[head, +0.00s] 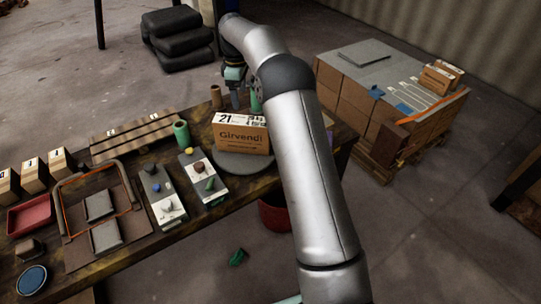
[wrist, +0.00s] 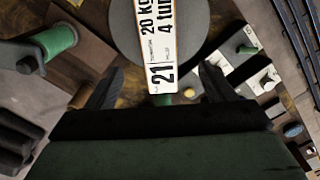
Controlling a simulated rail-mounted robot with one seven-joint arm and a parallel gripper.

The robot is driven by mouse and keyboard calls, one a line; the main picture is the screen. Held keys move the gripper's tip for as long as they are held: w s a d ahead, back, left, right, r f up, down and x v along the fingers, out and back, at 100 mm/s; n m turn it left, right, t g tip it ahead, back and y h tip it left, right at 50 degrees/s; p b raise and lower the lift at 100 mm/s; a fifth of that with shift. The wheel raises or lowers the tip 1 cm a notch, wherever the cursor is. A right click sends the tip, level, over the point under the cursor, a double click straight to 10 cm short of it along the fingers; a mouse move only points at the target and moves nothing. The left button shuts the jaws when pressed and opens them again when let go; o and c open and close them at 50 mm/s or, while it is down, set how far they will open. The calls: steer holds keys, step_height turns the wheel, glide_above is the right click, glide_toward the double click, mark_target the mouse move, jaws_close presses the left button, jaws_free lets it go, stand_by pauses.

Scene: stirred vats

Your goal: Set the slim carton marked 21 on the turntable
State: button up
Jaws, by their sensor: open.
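The slim carton marked 21 (head: 240,138) is brown with a white label strip along its top. It stands upright on the grey round turntable (head: 233,168), near the disc's back edge. In the wrist view the carton's labelled top (wrist: 160,45) lies over the turntable (wrist: 196,25). My gripper (head: 237,100) is behind the carton in the head view. In the wrist view my gripper (wrist: 160,72) is open, its fingers spread either side of the carton's near end, with gaps on both sides. The carton's underside is hidden.
Control boxes with knobs (head: 204,178) stand left of the turntable. A green spool (head: 181,133) and a brown cylinder (head: 215,96) stand nearby. A red tray (head: 31,214) and small cartons (head: 34,174) are at the far left. A loaded pallet (head: 385,100) stands behind right.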

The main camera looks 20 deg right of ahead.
steer(key=s+r+m, duration=0.3)
steer(key=s+r, duration=0.1)
steer(key=s, duration=0.6)
steer(key=s+r+m, duration=0.3)
steer(key=s+r, duration=0.1)
steer(key=s, duration=0.5)
steer(key=s+f+m, duration=0.3)
steer(key=s, duration=1)
steer(key=s+f+m, duration=0.3)
steer(key=s, duration=1)
steer(key=shift+s+f+m+t, duration=0.25)
steer(key=shift+f+m+t, duration=0.05)
steer(key=shift+f, duration=0.05)
